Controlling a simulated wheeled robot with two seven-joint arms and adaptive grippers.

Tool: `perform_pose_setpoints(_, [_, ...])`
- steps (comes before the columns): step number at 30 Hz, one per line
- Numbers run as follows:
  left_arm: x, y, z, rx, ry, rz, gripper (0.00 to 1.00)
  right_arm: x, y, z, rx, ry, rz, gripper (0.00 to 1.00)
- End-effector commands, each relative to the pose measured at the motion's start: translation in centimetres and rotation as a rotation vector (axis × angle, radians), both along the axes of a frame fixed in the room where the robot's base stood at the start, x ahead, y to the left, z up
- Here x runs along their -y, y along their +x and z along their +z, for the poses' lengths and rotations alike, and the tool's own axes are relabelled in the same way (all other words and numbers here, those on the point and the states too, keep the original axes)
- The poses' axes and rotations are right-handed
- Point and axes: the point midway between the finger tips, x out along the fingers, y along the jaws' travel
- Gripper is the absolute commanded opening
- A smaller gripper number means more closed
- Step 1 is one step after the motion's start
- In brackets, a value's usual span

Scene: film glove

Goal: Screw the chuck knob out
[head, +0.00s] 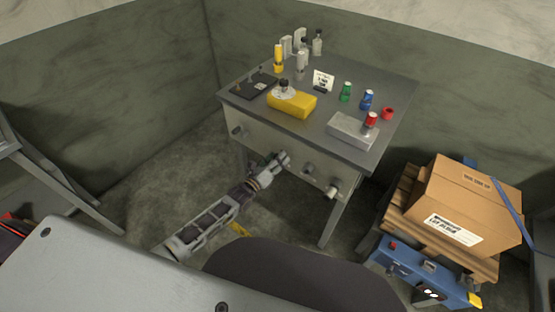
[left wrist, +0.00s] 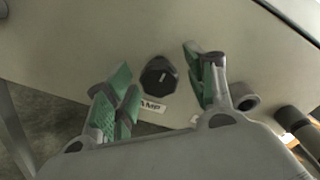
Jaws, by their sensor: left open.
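My left gripper (head: 277,162) is open in front of the workbench's front panel (head: 262,138), with nothing between its fingers. In the left wrist view its green-padded fingers (left wrist: 160,92) are spread on either side of a dark, many-sided knob (left wrist: 158,77) with a white mark. The knob stands beyond the fingertips, apart from them. A label ending in "AMP" (left wrist: 152,106) is below it, partly hidden by a finger. I cannot tell which knob is the chuck knob. Further right are a round grey knob (left wrist: 245,97) and a longer cylindrical handle (left wrist: 295,119). My right gripper is not in view.
The bench top (head: 237,93) holds a yellow box (head: 291,104), a grey block (head: 353,130), bottles and small coloured caps. Another knob (head: 237,131) is at the panel's left. A cardboard box (head: 465,200) on a pallet stands right. Floor left of the bench is clear.

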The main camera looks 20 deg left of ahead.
Motion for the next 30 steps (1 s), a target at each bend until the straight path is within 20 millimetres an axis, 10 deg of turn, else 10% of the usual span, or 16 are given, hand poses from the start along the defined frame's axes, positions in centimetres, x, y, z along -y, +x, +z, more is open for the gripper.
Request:
perform_pose_setpoints(13, [0.14, 0.41, -0.01, 0.000, 0.001, -0.001, 0.54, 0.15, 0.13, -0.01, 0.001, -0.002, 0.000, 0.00])
perform_pose_setpoints(24, [0.13, 0.39, -0.01, -0.001, 0.001, 0.000, 0.08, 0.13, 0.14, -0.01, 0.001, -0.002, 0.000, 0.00])
perform_pose_setpoints(30, [0.12, 0.39, -0.02, -0.003, -0.003, 0.000, 0.08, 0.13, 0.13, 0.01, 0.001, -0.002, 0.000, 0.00])
